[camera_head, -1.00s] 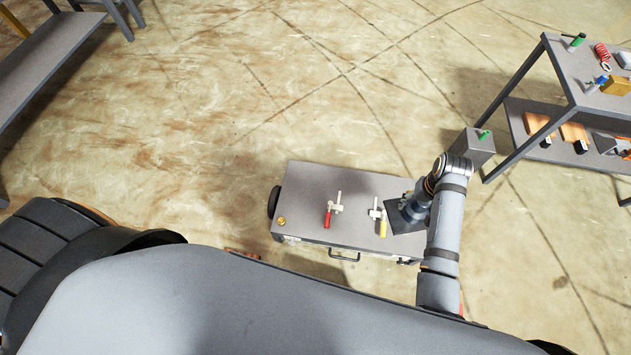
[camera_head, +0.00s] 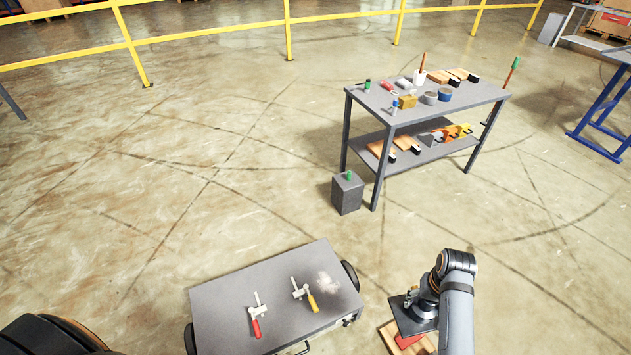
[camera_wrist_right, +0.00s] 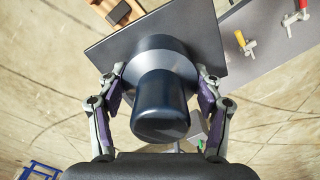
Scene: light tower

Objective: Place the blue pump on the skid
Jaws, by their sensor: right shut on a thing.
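The blue pump (camera_wrist_right: 160,102) is a dark blue stepped cylinder on a square dark plate (camera_wrist_right: 112,45). My right gripper (camera_wrist_right: 162,75) is shut on it, with a finger on each side of the body. In the head view the pump's dark plate (camera_head: 413,318) shows beneath my right gripper (camera_head: 427,291), to the right of a grey cart. Below it, partly covered, is a low wooden piece with a red part (camera_head: 407,341) on it, perhaps the skid; I cannot tell for sure. My left gripper is not in view.
The grey cart (camera_head: 225,305) carries a red-handled clamp (camera_head: 255,322), a yellow-handled clamp (camera_head: 305,293) and a pale patch. Behind stand a grey box (camera_head: 347,193) and a two-level tool table (camera_head: 425,111).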

